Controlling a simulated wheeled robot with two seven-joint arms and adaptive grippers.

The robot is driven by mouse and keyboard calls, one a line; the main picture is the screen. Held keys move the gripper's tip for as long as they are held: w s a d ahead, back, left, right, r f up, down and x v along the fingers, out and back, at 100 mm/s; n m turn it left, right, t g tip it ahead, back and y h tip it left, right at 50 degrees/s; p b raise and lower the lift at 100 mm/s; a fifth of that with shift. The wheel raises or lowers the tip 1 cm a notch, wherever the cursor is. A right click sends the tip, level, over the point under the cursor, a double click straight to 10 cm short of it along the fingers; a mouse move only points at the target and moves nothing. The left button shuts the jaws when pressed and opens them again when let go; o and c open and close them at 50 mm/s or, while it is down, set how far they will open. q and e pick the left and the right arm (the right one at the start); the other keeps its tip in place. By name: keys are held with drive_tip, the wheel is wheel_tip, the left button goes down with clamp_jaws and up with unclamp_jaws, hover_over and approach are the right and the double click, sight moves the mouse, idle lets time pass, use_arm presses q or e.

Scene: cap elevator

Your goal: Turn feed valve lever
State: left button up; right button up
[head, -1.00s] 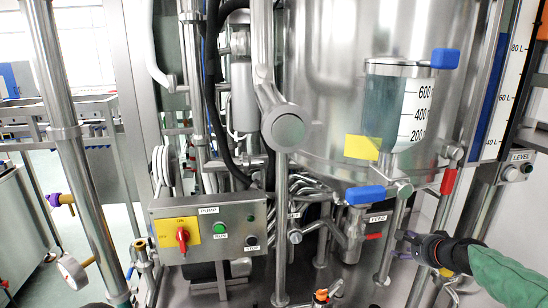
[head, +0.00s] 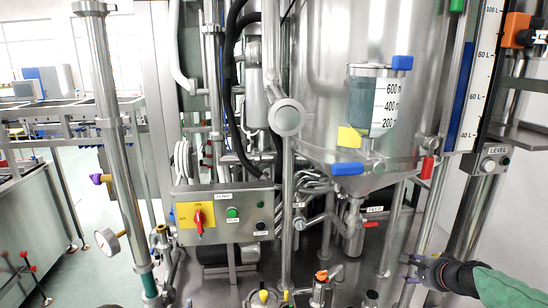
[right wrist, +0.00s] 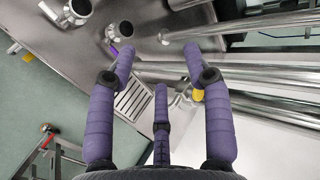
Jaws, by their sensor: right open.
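A small red lever (head: 371,224) sits just below a label reading FEED (head: 375,209), at the tank's outlet pipe in the head view. I cannot make out the red lever in that view. My left gripper is not in view.
A steel tank (head: 320,100) stands above the lever, with a control box (head: 225,217) to its left. A vertical steel pipe (head: 433,205) stands between the tank and the level post. A valve with an orange top (head: 321,276) stands low at the front. Pipes crowd the area.

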drive_tip(key=s+a+f+n+g+b, duration=0.1)
drive_tip(key=s+a+f+n+g, duration=0.3)
drive_tip(key=f, duration=0.6)
drive_tip(key=s+a+f+t+b, duration=0.15)
drive_tip(key=a+f, duration=0.35)
drive_tip(key=f, duration=0.6)
drive_tip(key=s+a+f+n+g, duration=0.25)
drive_tip(key=s+a+f, duration=0.2)
drive_tip(key=f, duration=0.55)
drive_tip(key=s+a+f+n+g+y+b, duration=0.1)
drive_tip(key=s+a+f+n+g, duration=0.1)
drive_tip(key=s+a+f, duration=0.6)
drive_tip(key=s+a+f+n+g+y+b, duration=0.1)
drive_tip(key=s+a+f+n, duration=0.4)
drive_tip(key=s, duration=1)
drive_tip(key=a+f+g+b, duration=0.1)
drive_tip(key=a+f, duration=0.2)
drive_tip(key=f, duration=0.1)
drive_tip(key=shift+s+a+g, duration=0.3)
drive_tip(key=shift+g, duration=0.1)
